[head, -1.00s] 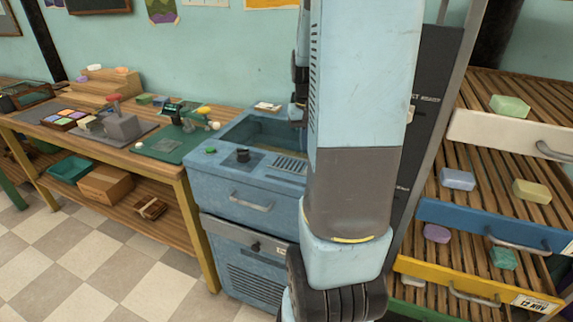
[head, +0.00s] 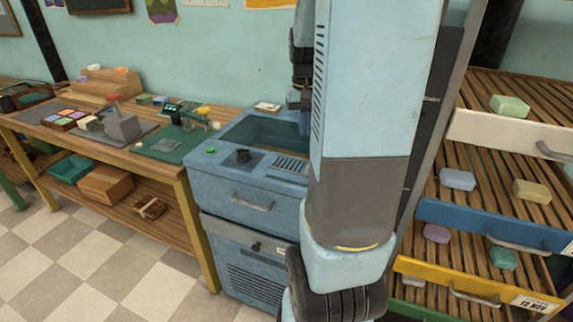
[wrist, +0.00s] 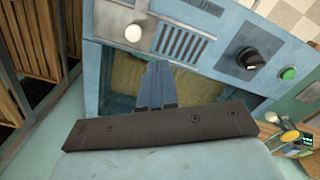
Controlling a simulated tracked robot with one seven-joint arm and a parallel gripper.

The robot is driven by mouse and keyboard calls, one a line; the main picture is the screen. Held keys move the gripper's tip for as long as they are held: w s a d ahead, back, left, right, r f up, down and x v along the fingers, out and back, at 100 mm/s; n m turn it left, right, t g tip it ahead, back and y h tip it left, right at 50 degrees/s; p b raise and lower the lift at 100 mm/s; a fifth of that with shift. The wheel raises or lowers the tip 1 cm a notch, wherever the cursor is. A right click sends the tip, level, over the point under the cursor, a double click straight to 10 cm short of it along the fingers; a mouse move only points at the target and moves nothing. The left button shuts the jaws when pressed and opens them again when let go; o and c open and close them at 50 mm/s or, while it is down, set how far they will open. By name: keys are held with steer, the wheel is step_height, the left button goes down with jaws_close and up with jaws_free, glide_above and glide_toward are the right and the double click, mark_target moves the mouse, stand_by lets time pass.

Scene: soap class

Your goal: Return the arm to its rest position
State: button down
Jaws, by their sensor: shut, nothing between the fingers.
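My arm stands upright in the middle of the head view and hides part of the blue machine and the rack behind it. In the wrist view my gripper (wrist: 155,85) shows as two blue fingers close together, shut and empty. It is in front of the open basin (wrist: 205,88) of the blue machine, with the vent slots and knob beyond it.
A drying rack with soap bars stands close on the right; its blue drawer (head: 470,222) and yellow drawer (head: 440,277) stick out. A wooden workbench (head: 120,157) with tools and soaps is on the left. The tiled floor (head: 90,255) in front of the bench is clear.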

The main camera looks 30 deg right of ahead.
stand_by(0.3)
steer(key=s+a+r+n+t, duration=0.2)
steer(key=s+a+r, duration=0.3)
steer(key=a, duration=0.5)
steer(key=s+a+r+n+t, duration=0.3)
steer(key=s+a+r, duration=0.3)
steer(key=a, duration=0.5)
steer(key=shift+s+t, duration=0.3)
steer(key=shift+s, duration=0.5)
steer(key=c, duration=1.8)
jaws_free()
